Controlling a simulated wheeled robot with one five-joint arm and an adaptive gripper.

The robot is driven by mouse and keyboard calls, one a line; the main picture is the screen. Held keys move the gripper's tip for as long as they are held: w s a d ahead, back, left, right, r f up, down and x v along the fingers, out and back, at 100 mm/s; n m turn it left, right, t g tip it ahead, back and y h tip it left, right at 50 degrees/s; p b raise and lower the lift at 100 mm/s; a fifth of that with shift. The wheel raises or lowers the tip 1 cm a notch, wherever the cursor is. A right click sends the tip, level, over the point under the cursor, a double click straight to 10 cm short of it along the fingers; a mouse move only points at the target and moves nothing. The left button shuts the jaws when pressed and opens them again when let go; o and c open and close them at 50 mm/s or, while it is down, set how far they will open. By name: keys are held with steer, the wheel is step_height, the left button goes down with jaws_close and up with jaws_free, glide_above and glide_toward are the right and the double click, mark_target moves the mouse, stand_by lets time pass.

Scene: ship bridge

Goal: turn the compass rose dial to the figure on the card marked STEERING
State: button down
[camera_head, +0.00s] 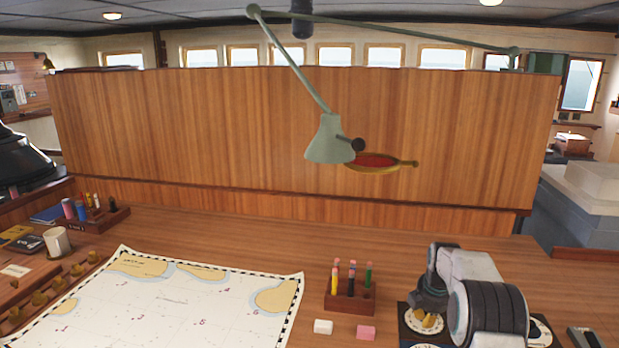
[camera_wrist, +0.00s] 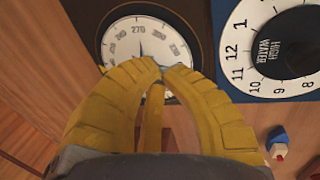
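The compass rose dial (camera_wrist: 137,28) is a white disc with black degree figures on a dark plate in the wrist view. 270 is readable near its middle, and a dark pointer mark stands just below it. My gripper (camera_wrist: 158,67) has yellow fingers whose tips come close together over the dial's lower part. They hide its centre, and I cannot see whether a knob is between them. In the head view my gripper (camera_head: 427,318) is down over the white dial at the front right. No card with a legible STEERING mark shows.
A HIGH WATER dial (camera_wrist: 241,50) lies right of the compass dial. A wooden pencil stand (camera_head: 340,296), white eraser (camera_head: 323,327) and pink eraser (camera_head: 366,332) stand left of my arm. The chart (camera_head: 170,300) covers the left desk. A lamp (camera_head: 328,142) hangs above.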

steer(key=shift+d+p, duration=0.3)
stand_by(0.5)
steer(key=shift+s+b, duration=0.25)
steer(key=shift+b, duration=0.15)
steer(key=shift+s, duration=0.1)
steer(key=shift+r, duration=0.1)
step_height(320, 180, up, 6)
steer(key=p, duration=0.4)
stand_by(0.4)
